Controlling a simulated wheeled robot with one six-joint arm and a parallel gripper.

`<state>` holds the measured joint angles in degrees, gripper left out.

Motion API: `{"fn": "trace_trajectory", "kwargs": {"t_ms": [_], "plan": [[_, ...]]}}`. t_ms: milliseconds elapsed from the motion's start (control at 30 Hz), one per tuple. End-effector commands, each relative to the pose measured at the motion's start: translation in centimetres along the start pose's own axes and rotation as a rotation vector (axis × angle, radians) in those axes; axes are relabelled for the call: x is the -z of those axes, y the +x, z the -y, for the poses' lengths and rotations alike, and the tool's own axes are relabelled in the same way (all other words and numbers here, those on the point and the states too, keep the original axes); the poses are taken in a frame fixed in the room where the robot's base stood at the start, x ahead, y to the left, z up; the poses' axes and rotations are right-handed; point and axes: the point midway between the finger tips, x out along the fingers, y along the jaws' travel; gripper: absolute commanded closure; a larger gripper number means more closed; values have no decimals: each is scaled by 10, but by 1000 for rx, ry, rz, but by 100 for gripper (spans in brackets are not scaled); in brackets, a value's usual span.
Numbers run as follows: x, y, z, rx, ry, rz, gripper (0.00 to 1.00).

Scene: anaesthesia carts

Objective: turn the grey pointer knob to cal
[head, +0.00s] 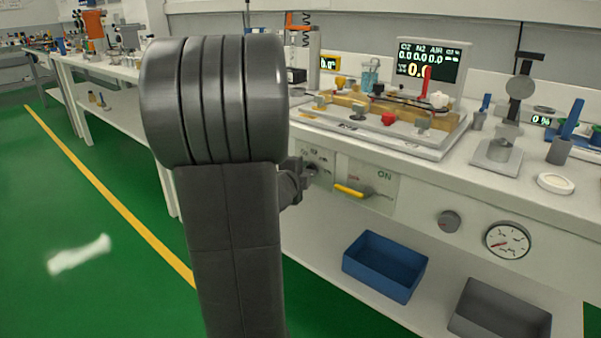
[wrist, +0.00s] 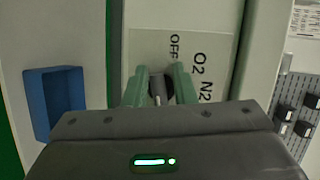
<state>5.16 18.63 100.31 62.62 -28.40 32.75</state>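The grey pointer knob (head: 313,169) sits on a pale labelled plate (head: 321,157) on the cart's front, partly hidden by my gripper (head: 300,181) in the head view. In the wrist view the plate (wrist: 205,42) reads OFF, O2 and N2, turned sideways; I cannot read a cal mark. There the two green fingers of my gripper (wrist: 160,82) stand on either side of the dark knob (wrist: 158,88). The knob fills most of the gap. I cannot tell whether the fingers press on it, nor clearly which mark it points to.
Right of the plate is an ON panel (head: 385,177) with a yellow-handled lever (head: 352,191). A dark round knob (head: 448,221) and a gauge (head: 507,240) are farther right. A blue bin (head: 385,266) and grey bin (head: 498,315) stand on the shelf below.

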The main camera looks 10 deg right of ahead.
Motion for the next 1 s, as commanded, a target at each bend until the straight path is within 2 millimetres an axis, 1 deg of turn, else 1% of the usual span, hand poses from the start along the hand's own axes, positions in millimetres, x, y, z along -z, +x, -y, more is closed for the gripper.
{"fn": "trace_trajectory", "kwargs": {"t_ms": [33, 67, 467, 567, 667, 767, 1000], "plan": [[4, 0, -8, -13, 1, -11, 68], [4, 0, -8, -13, 1, -10, 64], [2, -1, -5, -8, -1, -5, 64], [2, -4, -4, -7, -1, -3, 64], [1, -14, -2, -7, -2, -2, 64], [1, -32, -1, -7, -2, -1, 64], [2, -89, 0, -6, -1, -1, 64]]}}
